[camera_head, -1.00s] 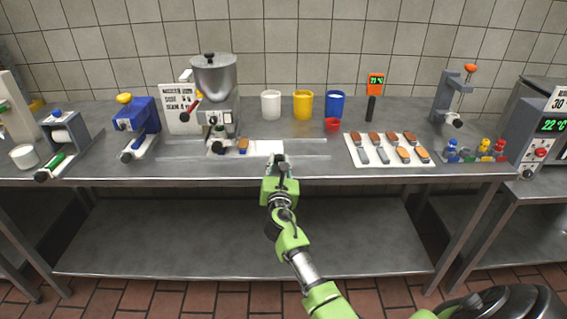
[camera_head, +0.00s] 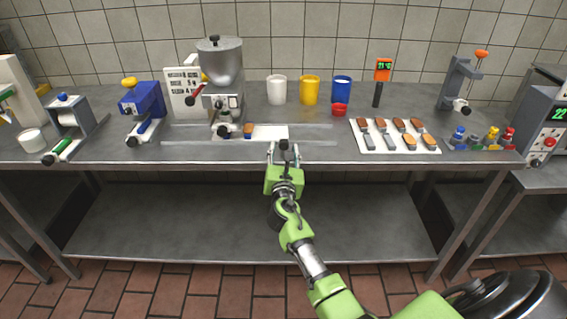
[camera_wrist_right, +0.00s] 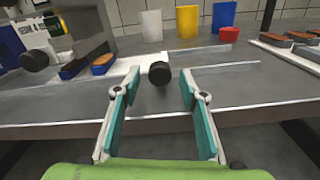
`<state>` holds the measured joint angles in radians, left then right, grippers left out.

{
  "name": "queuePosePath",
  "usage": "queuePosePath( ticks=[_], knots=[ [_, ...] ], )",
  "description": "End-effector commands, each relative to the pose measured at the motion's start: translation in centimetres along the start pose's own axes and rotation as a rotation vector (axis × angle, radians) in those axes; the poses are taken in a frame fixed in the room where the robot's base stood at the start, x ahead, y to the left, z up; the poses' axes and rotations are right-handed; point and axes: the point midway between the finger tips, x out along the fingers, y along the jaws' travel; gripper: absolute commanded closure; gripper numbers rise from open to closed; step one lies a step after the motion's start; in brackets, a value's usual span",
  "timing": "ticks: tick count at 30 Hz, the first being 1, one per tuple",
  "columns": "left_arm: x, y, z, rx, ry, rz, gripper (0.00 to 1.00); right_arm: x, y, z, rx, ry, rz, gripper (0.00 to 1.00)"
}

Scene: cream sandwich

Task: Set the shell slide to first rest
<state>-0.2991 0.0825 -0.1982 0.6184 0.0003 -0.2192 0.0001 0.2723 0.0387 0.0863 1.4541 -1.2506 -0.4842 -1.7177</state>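The shell slide is a flat white plate (camera_head: 269,132) lying between two metal rails on the bench, in front of the steel hopper machine (camera_head: 219,75). A small brown shell in a blue holder (camera_head: 248,130) sits near its left part. A black round knob (camera_wrist_right: 159,73) stands at the slide's front right. My right gripper (camera_head: 283,150) is at the bench's front edge by this knob. In the right wrist view its teal-padded fingers (camera_wrist_right: 160,88) are spread, with the knob between and just beyond their tips, not clasped. My left gripper is not in view.
White (camera_head: 276,89), yellow (camera_head: 309,90) and blue (camera_head: 342,89) cups stand behind, with a small red cup (camera_head: 340,110). A white tray (camera_head: 368,147) of several brown shells lies to the right. A blue device (camera_head: 141,103) stands left.

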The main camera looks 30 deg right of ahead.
Motion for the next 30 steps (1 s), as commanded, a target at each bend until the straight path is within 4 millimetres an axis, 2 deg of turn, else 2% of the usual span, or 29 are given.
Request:
queuePosePath(
  ticks=[6,13,19,30],
  knots=[
    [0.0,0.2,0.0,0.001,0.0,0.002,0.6,-4.9,0.1,-0.2,0.002,0.003,0.002,0.62],
    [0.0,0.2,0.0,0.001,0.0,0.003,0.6,-8.9,0.0,-0.1,0.002,0.003,0.002,0.62],
    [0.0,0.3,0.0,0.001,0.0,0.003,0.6,-10.2,0.1,0.0,0.003,0.001,0.002,0.62],
    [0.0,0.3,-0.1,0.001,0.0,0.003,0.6,-10.2,0.1,0.0,0.002,0.001,0.002,0.62]
  ],
)
